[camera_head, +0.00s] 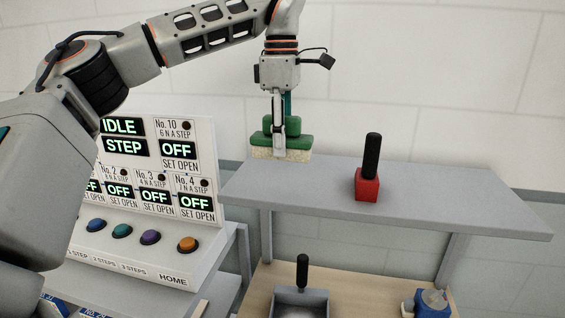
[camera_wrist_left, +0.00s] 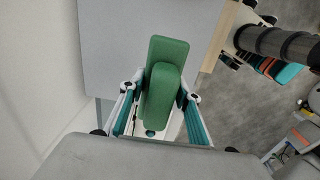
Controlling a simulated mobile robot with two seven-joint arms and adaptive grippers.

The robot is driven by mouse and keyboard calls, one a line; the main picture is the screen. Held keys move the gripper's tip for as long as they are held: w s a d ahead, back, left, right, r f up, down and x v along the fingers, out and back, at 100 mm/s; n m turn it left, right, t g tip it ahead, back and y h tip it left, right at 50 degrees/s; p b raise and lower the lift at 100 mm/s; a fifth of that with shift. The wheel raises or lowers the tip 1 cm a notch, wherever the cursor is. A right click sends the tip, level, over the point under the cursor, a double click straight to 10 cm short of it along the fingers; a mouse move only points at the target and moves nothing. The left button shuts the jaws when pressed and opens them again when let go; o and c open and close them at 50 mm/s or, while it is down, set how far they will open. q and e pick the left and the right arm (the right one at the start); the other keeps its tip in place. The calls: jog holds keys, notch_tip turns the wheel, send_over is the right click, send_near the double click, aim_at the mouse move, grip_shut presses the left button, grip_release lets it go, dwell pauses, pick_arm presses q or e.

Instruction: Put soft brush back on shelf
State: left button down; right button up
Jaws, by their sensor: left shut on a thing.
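The soft brush (camera_head: 283,142) has a green body and pale bristles facing down. My left gripper (camera_head: 278,122) is shut on its green upper part and holds it upright at the left end of the grey shelf (camera_head: 440,192). I cannot tell whether the bristles touch the shelf. In the left wrist view the green brush top (camera_wrist_left: 165,80) sits between the two fingers (camera_wrist_left: 158,105), with the grey shelf (camera_wrist_left: 120,40) below. My right gripper is not in view.
A red block with a black handle (camera_head: 368,185) stands mid-shelf. Below are a grey pan with a black handle (camera_head: 301,297) and a blue device (camera_head: 432,302) on a wooden surface. A control panel with coloured buttons (camera_head: 150,237) stands left. The shelf's right part is clear.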

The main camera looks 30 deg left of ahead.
pick_arm(q)
jog(key=shift+f, duration=2.8)
jog(key=c, duration=1.5)
grip_release()
jog(key=shift+f, duration=0.1)
jog(key=shift+o, duration=0.2)
notch_tip(320, 180, up, 12)
jog(key=shift+r, duration=0.2)
jog(key=shift+f, duration=0.1)
